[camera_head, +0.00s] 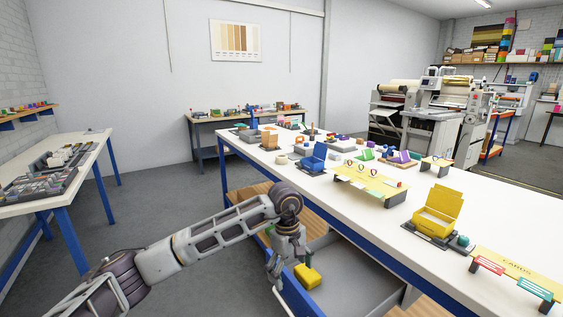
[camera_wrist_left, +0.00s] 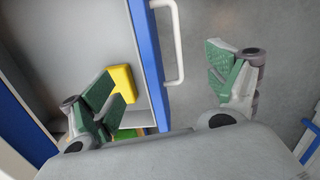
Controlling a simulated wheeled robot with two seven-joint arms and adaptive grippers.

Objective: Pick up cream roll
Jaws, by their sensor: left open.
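A small cream roll (camera_head: 282,159) lies on the white-topped long table (camera_head: 330,220), near its left edge, left of a blue box. It does not show in the left wrist view. My left gripper (camera_head: 284,272) is below the tabletop at the open drawer (camera_head: 345,280), well apart from the roll. In the left wrist view the gripper (camera_wrist_left: 165,88) has its green-padded fingers wide apart, with nothing held. The drawer's blue front (camera_wrist_left: 145,50) and white handle (camera_wrist_left: 175,45) lie between the fingers in that picture. My right gripper is not in view.
A yellow block (camera_head: 307,276) sits in the drawer and also shows in the left wrist view (camera_wrist_left: 122,82). The tabletop holds a blue box (camera_head: 314,160), a yellow stand (camera_head: 370,187) and an open yellow box (camera_head: 437,212). Floor (camera_head: 150,205) is clear left of the table.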

